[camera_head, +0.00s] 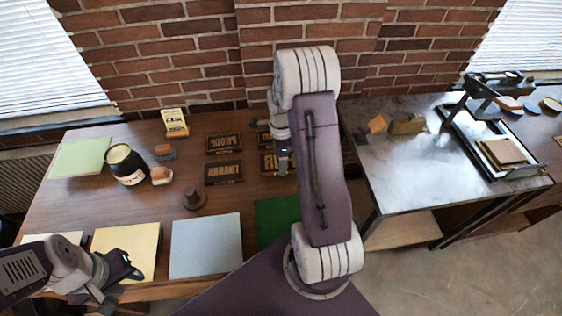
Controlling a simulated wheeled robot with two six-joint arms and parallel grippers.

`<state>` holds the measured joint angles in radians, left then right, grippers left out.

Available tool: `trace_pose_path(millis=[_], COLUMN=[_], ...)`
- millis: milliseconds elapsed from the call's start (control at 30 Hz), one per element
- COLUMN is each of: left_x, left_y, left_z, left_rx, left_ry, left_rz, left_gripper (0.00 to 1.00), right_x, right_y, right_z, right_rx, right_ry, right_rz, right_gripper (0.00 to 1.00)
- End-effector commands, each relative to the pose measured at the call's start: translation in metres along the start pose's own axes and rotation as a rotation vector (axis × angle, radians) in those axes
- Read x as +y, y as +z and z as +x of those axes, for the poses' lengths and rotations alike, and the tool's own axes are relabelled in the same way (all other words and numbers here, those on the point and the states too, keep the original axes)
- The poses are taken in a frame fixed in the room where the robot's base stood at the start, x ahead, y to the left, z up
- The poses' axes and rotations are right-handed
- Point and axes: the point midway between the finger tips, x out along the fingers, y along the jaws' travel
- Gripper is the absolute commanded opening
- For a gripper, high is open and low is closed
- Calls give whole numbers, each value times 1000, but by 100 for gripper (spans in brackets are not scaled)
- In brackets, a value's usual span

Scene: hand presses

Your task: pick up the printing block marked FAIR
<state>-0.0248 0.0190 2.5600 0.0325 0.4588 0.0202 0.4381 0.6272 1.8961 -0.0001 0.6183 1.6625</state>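Several dark printing blocks with raised tan letters lie on the wooden table. The block partly hidden behind my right gripper (283,160) shows letters starting like "F" (269,164); its remaining letters are covered, so I cannot confirm FAIR. Beside it lie a front-left block (224,173) and a back-left block (223,143), each with a longer word. Another block (264,138) is mostly hidden by the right arm. My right gripper is over the blocks, its fingers too small and overlapped to judge. My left gripper (118,279) is open and empty over the front left, near the yellow sheet.
A yellow lettered box (174,122), a dark jar (126,165) and a small brown knobbed object (194,199) stand on the wooden table (85,213). Yellow (126,247), blue-grey (205,245) and dark green (276,218) sheets line its front. A press (488,140) stands right.

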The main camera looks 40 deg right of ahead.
Motion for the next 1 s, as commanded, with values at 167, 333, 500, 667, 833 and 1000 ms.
trace_pose_path(millis=[167, 333, 500, 667, 833, 1000], left_x=[0, 0, 0, 0, 0, 0], left_y=[0, 1, 1, 1, 1, 1], left_z=[2, 6, 7, 7, 7, 7], left_rx=[0, 0, 0, 0, 0, 0], left_ry=[0, 0, 0, 0, 0, 0], left_rz=[0, 0, 0, 0, 0, 0], left_gripper=[36, 36, 36, 36, 36, 36], right_x=[7, 41, 74, 93, 100, 100], right_y=[-5, -26, -46, -57, -61, -61], right_z=[-31, -54, -77, -90, -94, -94], right_rx=[0, 0, 0, 0, 0, 0], right_ry=[-4, -5, -5, -3, -1, 0], right_rz=[2, 4, 4, 2, 0, 0], right_gripper=[15, 15, 15, 15, 15, 15])
